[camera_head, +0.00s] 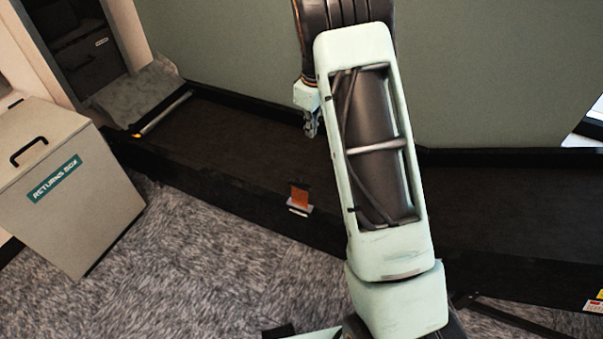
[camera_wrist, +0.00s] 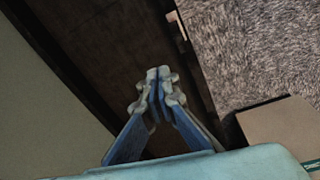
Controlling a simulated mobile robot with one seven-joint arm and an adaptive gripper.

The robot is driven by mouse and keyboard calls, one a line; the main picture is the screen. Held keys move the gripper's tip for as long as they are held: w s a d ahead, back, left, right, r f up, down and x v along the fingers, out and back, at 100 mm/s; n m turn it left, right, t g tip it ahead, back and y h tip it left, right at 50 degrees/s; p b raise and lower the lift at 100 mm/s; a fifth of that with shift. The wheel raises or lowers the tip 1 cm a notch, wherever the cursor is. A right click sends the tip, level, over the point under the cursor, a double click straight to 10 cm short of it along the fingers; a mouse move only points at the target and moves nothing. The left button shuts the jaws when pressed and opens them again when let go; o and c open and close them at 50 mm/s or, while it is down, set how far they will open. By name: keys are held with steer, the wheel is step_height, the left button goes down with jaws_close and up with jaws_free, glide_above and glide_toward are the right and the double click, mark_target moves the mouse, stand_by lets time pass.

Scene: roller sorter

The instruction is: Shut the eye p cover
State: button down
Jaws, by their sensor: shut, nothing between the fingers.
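A small orange plate (camera_head: 299,196) with a pale ledge at its foot sits on the near side rail of the dark conveyor; it looks like the eye and its cover, but it is too small to tell how the cover stands. In the wrist view a small pale piece (camera_wrist: 181,26) sticks out at the belt's edge, possibly the same part. My gripper (camera_head: 312,128) hangs over the belt, beyond and above the orange plate, apart from it. In the wrist view my gripper (camera_wrist: 158,77) has its fingertips together, with nothing between them.
A grey returns box (camera_head: 95,215) with a black handle stands on the carpet at the left; the wrist view shows a box corner (camera_wrist: 285,135) too. The conveyor belt (camera_head: 225,135) is bare here. A green-grey wall (camera_head: 215,45) rises behind it. Carpet (camera_head: 210,260) in front is open.

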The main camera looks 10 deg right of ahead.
steer(key=n, duration=0.2)
glide_toward(300, 180)
steer(key=shift+g, duration=0.4)
steer(key=f+b, duration=0.1)
steer(key=f, duration=0.1)
steer(key=f+b, duration=0.1)
steer(key=f, duration=0.1)
steer(key=w+f+b, duration=0.1)
steer(key=f, duration=0.1)
steer(key=shift+f, duration=0.4)
step_height(300, 180, down, 12)
steer(key=b, duration=0.7)
steer(key=shift+d, duration=0.1)
